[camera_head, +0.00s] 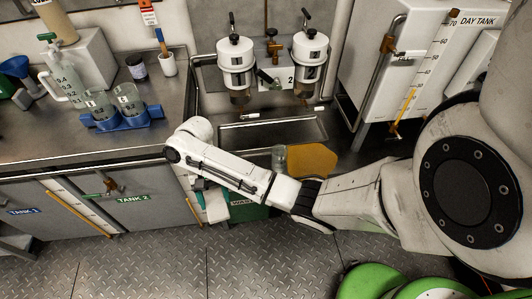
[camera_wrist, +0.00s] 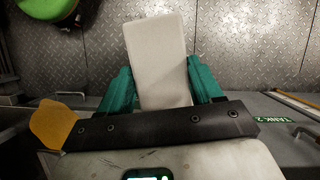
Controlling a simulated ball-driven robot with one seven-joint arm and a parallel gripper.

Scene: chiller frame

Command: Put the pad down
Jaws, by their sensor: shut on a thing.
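The pad (camera_wrist: 157,60) is a pale, off-white block. In the wrist view it stands out from between the two teal fingers of my gripper (camera_wrist: 160,88). The fingers press on its two sides, and its near end is hidden by the dark bracket. In the head view my gripper (camera_head: 203,196) hangs below the end of my arm, in front of the counter edge, with the pad (camera_head: 217,207) partly showing under the arm. The pad is held in the air above the diamond-plate floor.
Two white filter housings (camera_head: 236,60) stand behind a sink tray. A tan board (camera_head: 312,160) and a clear jar (camera_head: 279,157) lie right of my arm.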

